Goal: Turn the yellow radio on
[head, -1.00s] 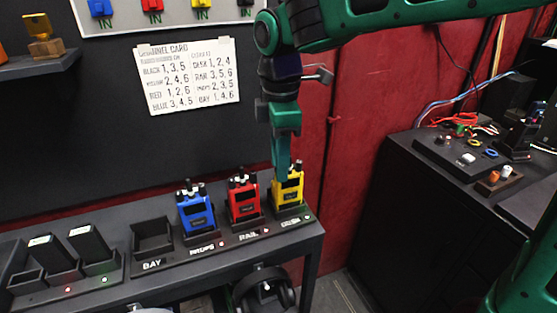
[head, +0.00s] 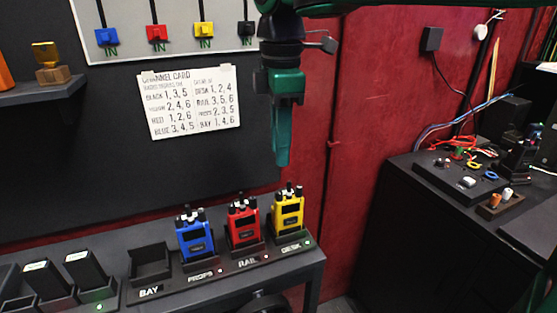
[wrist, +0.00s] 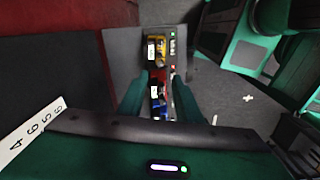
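The yellow radio (head: 288,212) stands upright in the DESK holder at the right end of the shelf, with a small green light (head: 308,243) beside its label. My gripper (head: 282,160) hangs above it, fingers down and clear of it. In the wrist view the fingers (wrist: 158,90) are apart with nothing held between them. The yellow radio (wrist: 161,50) shows beyond the fingertips there. Its knob and screen are too small to read.
The red radio (head: 243,222) stands in RAIL and the blue radio (head: 194,237) in PROPS. The BAY holder (head: 151,264) is empty. A channel card (head: 192,101) hangs on the wall under several coloured switches. A black cabinet (head: 420,230) stands right.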

